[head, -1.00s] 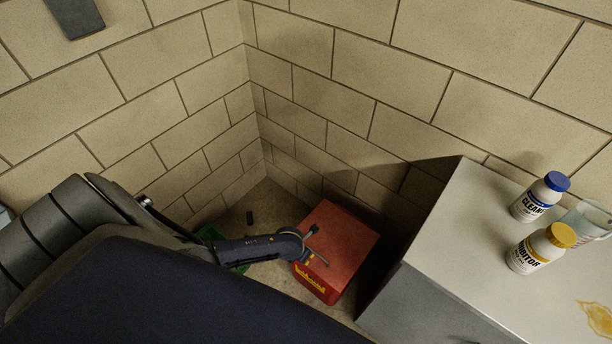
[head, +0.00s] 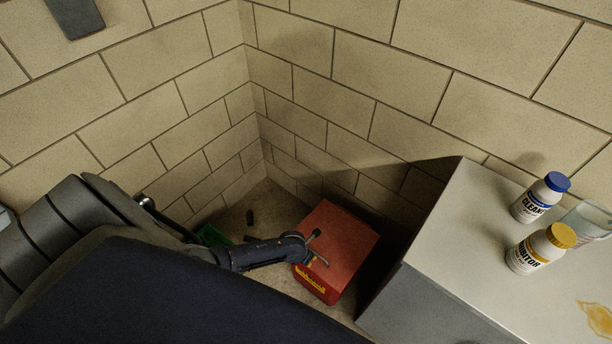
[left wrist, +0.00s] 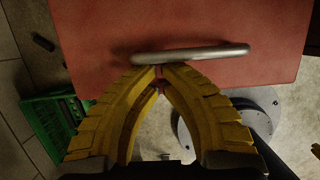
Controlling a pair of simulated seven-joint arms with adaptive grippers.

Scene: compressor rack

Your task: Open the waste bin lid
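The red waste bin (head: 345,240) stands on the floor in the corner, with yellow lettering on its front. Its flat lid looks closed. A metal bar handle (left wrist: 192,54) lies across the red lid surface in the left wrist view. My left gripper (left wrist: 160,70) has its yellow fingers drawn together, tips meeting or nearly meeting right at the near side of the bar. The bar does not show between the fingers, and contact with it is unclear. In the head view, my left gripper (head: 309,252) is over the bin's left front part, mostly hidden by my wrist. My right gripper is not in view.
A green crate (left wrist: 50,125) and a small dark cylinder (left wrist: 43,42) are on the floor beside the bin. A grey cabinet (head: 440,250) to the right holds a blue-capped bottle (head: 540,198), a yellow-capped bottle (head: 540,249) and a clear beaker (head: 588,222). Block walls close the corner.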

